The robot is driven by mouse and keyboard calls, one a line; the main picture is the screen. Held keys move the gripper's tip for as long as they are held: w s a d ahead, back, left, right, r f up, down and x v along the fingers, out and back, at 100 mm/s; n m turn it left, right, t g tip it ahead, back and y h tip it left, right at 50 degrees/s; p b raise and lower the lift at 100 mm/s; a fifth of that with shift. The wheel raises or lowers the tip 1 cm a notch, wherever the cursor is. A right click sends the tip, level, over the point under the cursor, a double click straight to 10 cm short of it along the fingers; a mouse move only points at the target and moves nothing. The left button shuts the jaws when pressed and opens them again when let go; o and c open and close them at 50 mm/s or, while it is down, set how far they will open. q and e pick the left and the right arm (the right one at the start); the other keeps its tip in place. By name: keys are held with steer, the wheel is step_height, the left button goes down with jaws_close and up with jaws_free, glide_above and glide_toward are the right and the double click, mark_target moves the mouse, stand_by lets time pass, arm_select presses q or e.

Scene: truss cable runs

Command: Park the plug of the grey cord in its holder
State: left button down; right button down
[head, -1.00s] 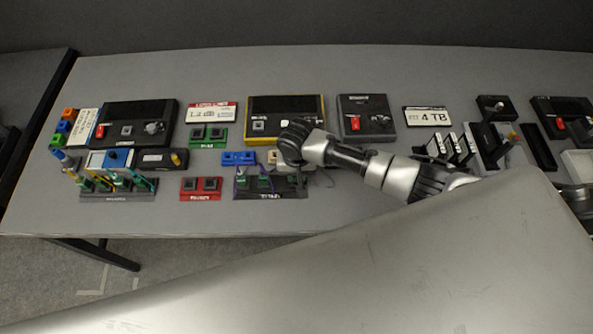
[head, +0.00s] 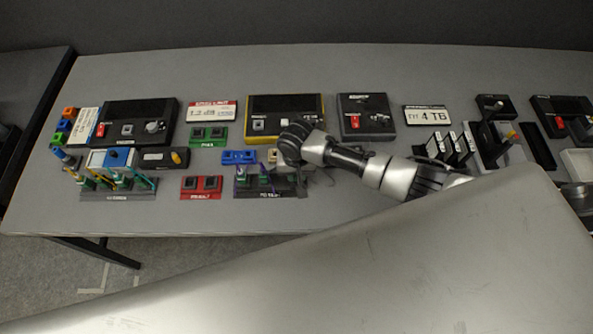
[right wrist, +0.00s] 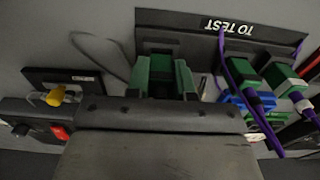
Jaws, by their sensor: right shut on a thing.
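The black TO TEST rack (head: 270,192) stands near the table's front edge, and its label strip (right wrist: 205,22) shows in the right wrist view. It carries green holders; two of them (right wrist: 240,72) have purple cords. A grey cord (right wrist: 97,38) loops beside the rack. My left gripper is not in view.
A yellow-edged black device (head: 312,104) lies behind my right gripper. Blue (head: 238,157) and red (head: 200,187) socket blocks lie to its left. Another black device (head: 368,110) lies behind my forearm.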

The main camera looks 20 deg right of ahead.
steer(key=shift+f, duration=0.35)
stand_by(0.3)
steer(key=c, duration=0.9)
jaws_free()
steer(key=shift+r, duration=0.1)
steer(key=shift+r+p, duration=2.4)
steer(key=shift+p, duration=0.45)
